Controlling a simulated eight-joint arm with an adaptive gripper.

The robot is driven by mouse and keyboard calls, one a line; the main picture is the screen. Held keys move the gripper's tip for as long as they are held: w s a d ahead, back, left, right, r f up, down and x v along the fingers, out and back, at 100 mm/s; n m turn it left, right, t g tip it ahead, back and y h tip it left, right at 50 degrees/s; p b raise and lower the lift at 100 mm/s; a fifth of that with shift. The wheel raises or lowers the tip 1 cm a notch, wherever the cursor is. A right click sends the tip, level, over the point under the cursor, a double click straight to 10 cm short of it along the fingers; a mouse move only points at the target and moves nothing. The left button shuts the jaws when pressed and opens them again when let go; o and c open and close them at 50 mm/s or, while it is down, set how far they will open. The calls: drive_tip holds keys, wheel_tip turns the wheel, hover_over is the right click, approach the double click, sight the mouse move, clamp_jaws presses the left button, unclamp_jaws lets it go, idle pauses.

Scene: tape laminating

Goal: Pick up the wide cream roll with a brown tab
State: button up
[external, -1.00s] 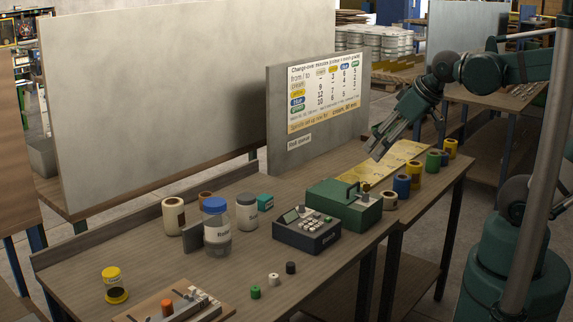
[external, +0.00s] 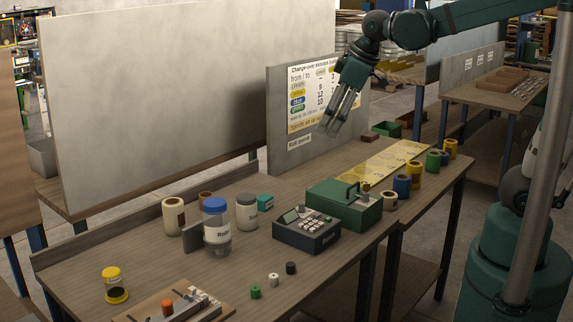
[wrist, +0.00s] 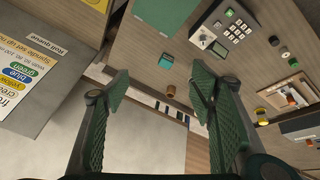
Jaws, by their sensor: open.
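A wide cream roll (external: 173,217) stands upright at the back left of the bench in the external view, beside the blue-lidded jar. A brown tab on it cannot be made out. A smaller cream roll (external: 390,201) with a brown core stands by the green machine. My gripper (external: 338,122) is open and empty, pointing down in front of the chart board, above the bench and well right of the wide roll. The wrist view shows its two fingers apart (wrist: 157,80); I cannot make out the wide cream roll there.
The blue-lidded jar (external: 216,236) and grey-lidded jar (external: 246,213) stand right of the wide roll, with a brown roll (external: 205,196) behind. A keypad device (external: 306,232) and green machine (external: 340,206) fill the middle. The chart board (external: 300,150) stands upright behind.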

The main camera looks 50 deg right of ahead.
drive_tip(key=w+a+n+g+p, duration=0.15)
drive_tip(key=w+a+n, duration=0.25)
drive_tip(key=w+a, duration=0.45)
drive_tip(key=n+g+p, duration=0.4)
drive_tip(key=n+p, duration=0.2)
drive_tip(key=n, duration=0.6)
hover_over(175, 220)
drive_tip(key=w+d, duration=0.2)
drive_tip(key=w, duration=0.1)
wheel_tip(175, 220, down, 20)
drive_tip(key=shift+s+h, duration=0.15)
drive_tip(key=shift+h, duration=0.25)
drive_tip(key=shift+f, duration=1.3)
drive_tip(key=shift+a+f, duration=0.1)
drive_tip(key=shift+f, duration=2.55)
